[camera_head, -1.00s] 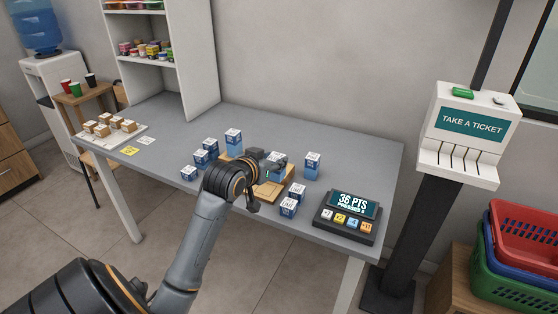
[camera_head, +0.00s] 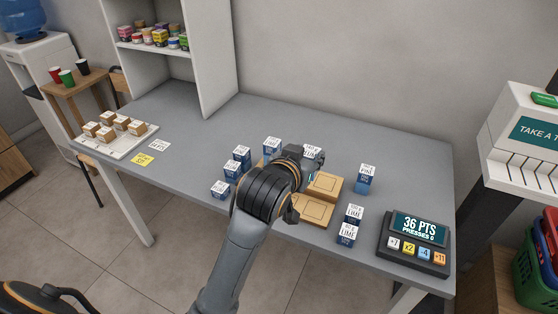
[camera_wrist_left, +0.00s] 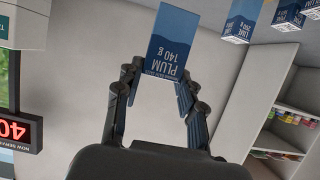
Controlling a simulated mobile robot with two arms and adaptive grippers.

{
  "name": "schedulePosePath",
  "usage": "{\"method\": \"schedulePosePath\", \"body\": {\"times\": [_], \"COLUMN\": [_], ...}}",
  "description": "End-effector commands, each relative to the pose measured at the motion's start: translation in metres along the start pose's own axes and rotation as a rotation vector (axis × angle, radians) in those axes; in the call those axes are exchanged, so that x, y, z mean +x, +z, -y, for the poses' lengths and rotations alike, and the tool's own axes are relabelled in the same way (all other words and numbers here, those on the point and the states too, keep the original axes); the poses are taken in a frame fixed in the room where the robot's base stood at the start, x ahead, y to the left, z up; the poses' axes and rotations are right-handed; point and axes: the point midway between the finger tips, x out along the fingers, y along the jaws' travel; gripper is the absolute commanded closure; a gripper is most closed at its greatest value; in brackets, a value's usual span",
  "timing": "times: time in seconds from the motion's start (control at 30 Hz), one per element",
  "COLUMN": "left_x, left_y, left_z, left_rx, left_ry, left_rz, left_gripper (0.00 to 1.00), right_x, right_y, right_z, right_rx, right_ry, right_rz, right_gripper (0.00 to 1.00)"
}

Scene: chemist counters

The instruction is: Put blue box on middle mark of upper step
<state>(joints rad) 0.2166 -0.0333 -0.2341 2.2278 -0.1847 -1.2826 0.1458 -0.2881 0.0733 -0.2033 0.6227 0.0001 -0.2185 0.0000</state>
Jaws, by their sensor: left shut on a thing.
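My left gripper (camera_head: 303,160) is over the wooden steps, its fingers largely hidden by my own wrist in the head view. The white top of a box (camera_head: 314,151) shows just behind the gripper in the head view, apparently the held one. The wooden steps have an upper part (camera_head: 326,184) and a lower part (camera_head: 311,210), with square outlines on them. My arm hides their left and middle. I cannot tell whether the box touches the step. My right gripper is not in view.
Several blue-and-white boxes stand left of the steps (camera_head: 241,157). One stands at the right (camera_head: 365,180) and two at the front right (camera_head: 347,234). A points panel (camera_head: 415,240) reads 36 PTS. A white tray (camera_head: 108,146) holds small boxes.

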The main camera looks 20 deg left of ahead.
Motion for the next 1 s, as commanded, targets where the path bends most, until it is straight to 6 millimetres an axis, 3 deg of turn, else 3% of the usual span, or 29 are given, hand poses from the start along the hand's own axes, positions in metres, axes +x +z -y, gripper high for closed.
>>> {"method": "schedulePosePath", "body": {"times": [0.2,0.3,0.5,0.8,1.0], "left_x": [0.051,0.075,0.113,0.138,0.147], "left_y": [0.003,0.005,0.03,0.045,0.069], "left_z": [0.029,0.042,0.057,0.067,0.066], "left_rx": [0.001,0.001,-0.001,0.0,-0.001], "left_ry": [-0.005,-0.005,-0.003,-0.003,-0.002], "left_rz": [0.002,0.001,0.002,0.0,0.0], "left_gripper": [0.97,0.97,0.97,0.97,0.97], "right_x": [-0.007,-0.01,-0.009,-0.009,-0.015], "right_y": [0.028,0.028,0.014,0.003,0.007], "right_z": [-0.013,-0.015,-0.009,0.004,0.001], "right_rx": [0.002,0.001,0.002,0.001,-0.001], "right_ry": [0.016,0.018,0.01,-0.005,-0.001], "right_rz": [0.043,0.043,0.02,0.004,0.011], "right_gripper": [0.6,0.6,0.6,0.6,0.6]}}
